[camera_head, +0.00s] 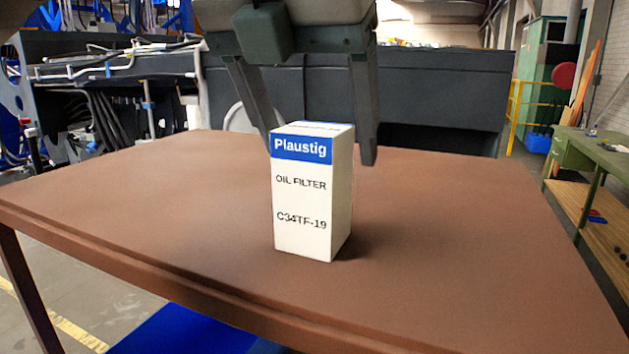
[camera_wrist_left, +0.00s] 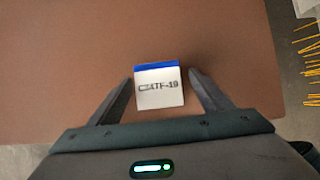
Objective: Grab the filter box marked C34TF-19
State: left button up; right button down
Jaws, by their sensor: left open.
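The filter box (camera_head: 301,205) stands upright on the brown table. It is white with a blue band reading "Plaustig", then "OIL FILTER" and "C34TF-19". My left gripper (camera_head: 322,155) is open above and around the upper part of the box, one finger to each side. My right gripper is in neither view.
The brown table (camera_head: 450,230) is otherwise clear around the box. A dark grey machine chassis (camera_head: 440,90) stands behind it. A green workbench (camera_head: 600,150) is at the right, and a blue object (camera_head: 190,332) shows below the table's front edge.

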pick_arm(q)
jog(key=p+x, duration=0.1)
jog(key=x, duration=0.2)
jog(key=shift+w+a+r+p, duration=0.1)
jog(key=shift+w+p, duration=0.05)
jog(key=shift+p, duration=0.2)
jog(key=shift+w+f, duration=0.25)
jog(key=shift+f, duration=0.35)
jog(key=shift+r, duration=0.1)
jog(key=c, duration=1.5)
jog(key=shift+r+b, duration=0.35)
jog(key=shift+r, duration=0.55)
notch_tip(320, 180, up, 8)
jog(key=shift+r+b, duration=0.1)
jog(key=shift+b, duration=0.85)
